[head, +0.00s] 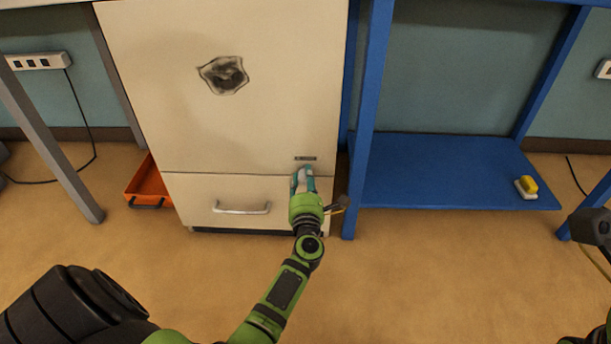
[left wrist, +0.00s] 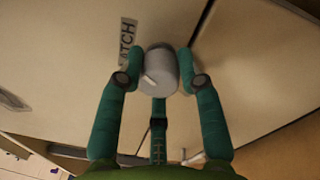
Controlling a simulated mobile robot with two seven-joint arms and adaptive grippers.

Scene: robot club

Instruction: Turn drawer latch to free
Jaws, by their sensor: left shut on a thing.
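The drawer latch (left wrist: 158,72) is a grey round knob with a pale raised pointer mark, on the cream cabinet front. In the left wrist view my left gripper (left wrist: 160,70) has its teal fingers closed on both sides of the knob. In the head view the left gripper (head: 303,178) is at the cabinet's right side, just below a small dark label (head: 305,158), and hides the knob. The drawer (head: 240,188) with a metal handle (head: 242,208) sits shut at the cabinet bottom. My right gripper is not clearly seen.
A blue shelf unit (head: 440,172) stands right of the cabinet, with a yellow and white brush-like item (head: 527,187) on it. An orange tray (head: 148,184) lies on the floor at left. The floor (head: 400,290) in front is clear.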

